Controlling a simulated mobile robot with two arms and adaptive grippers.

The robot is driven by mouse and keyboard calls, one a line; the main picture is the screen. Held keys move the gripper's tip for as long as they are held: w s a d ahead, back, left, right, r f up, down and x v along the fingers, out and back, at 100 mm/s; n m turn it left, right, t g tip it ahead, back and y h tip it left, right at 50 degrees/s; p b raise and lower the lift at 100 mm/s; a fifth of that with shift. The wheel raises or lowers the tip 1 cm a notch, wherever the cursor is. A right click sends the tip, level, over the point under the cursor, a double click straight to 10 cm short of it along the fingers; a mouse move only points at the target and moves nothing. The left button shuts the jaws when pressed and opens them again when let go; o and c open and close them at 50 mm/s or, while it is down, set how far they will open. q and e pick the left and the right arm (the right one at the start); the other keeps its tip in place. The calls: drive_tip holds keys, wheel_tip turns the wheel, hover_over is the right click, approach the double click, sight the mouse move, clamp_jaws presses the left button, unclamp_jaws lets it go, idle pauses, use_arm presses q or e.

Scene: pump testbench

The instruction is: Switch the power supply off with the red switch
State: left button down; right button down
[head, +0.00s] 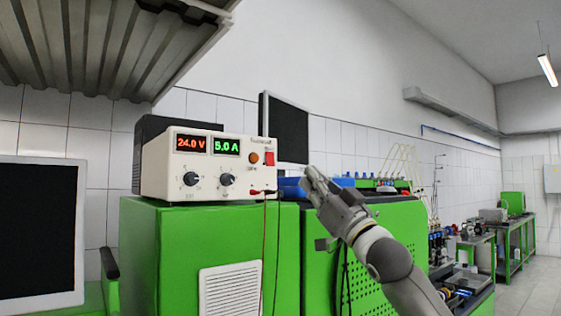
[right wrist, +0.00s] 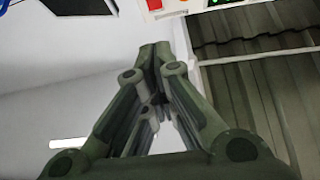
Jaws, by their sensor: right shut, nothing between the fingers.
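The power supply (head: 205,165) is a white box on a green cabinet, with lit displays reading 24.0 V and 5.0 A. Its red switch (head: 269,159) is at the right of the front panel, beside an orange round lamp or button. My right gripper (head: 312,178) is shut and empty, to the right of and slightly below the switch, apart from it. In the right wrist view the closed fingers (right wrist: 155,52) point up toward the edge of the power supply, where a red switch part (right wrist: 154,4) shows at the top. My left gripper is not in view.
The green cabinet (head: 140,250) stands under the supply. A red and a black cable hang from the panel's lower right. A dark monitor (head: 287,130) stands behind, blue bins sit to the right, and another screen (head: 38,230) is at left.

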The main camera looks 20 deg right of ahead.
sight(271, 152)
drive_tip(key=w+f+p+x, duration=0.1)
drive_tip(key=p+x, duration=0.5)
drive_tip(key=x, duration=0.6)
drive_tip(key=shift+w+a+f+p, duration=0.25)
drive_tip(key=shift+f+p, duration=0.15)
drive_tip(key=shift+f, duration=0.2)
drive_tip(key=shift+w+a+f+t, duration=0.1)
drive_tip(key=shift+w+f+t, duration=0.15)
drive_tip(key=shift+t, duration=0.35)
drive_tip(key=shift+r, duration=0.1)
